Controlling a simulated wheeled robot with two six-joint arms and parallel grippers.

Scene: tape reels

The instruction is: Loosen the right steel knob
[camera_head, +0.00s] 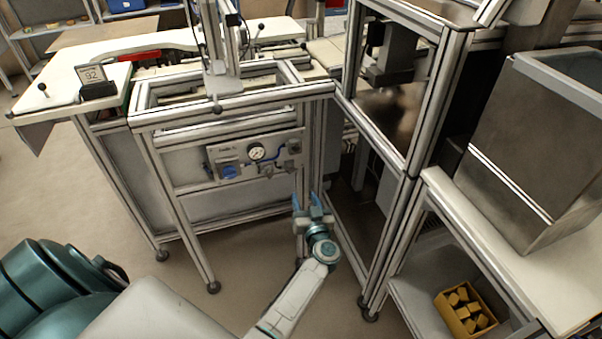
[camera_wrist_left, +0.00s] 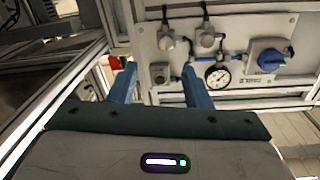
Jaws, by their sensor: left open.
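The grey valve panel (camera_head: 256,158) is on the aluminium frame, with a round gauge (camera_head: 257,152) and a blue knob (camera_head: 229,172). Small steel knobs are on its right part; the right steel knob (camera_head: 290,166) is small and indistinct there. The left wrist view shows the panel turned over, with two steel knobs side by side, one (camera_wrist_left: 167,43) nearer the picture's left and another (camera_wrist_left: 207,39). My left gripper (camera_head: 306,199) is open and empty, below and in front of the panel's right end, apart from the knobs. My right gripper is out of view.
A frame post (camera_head: 313,150) stands close right of the panel. A taller cabinet frame (camera_head: 408,190) rises farther right. A yellow box (camera_head: 467,309) sits on a low shelf. A red part (camera_wrist_left: 116,62) shows beside a finger. The floor left of my arm is clear.

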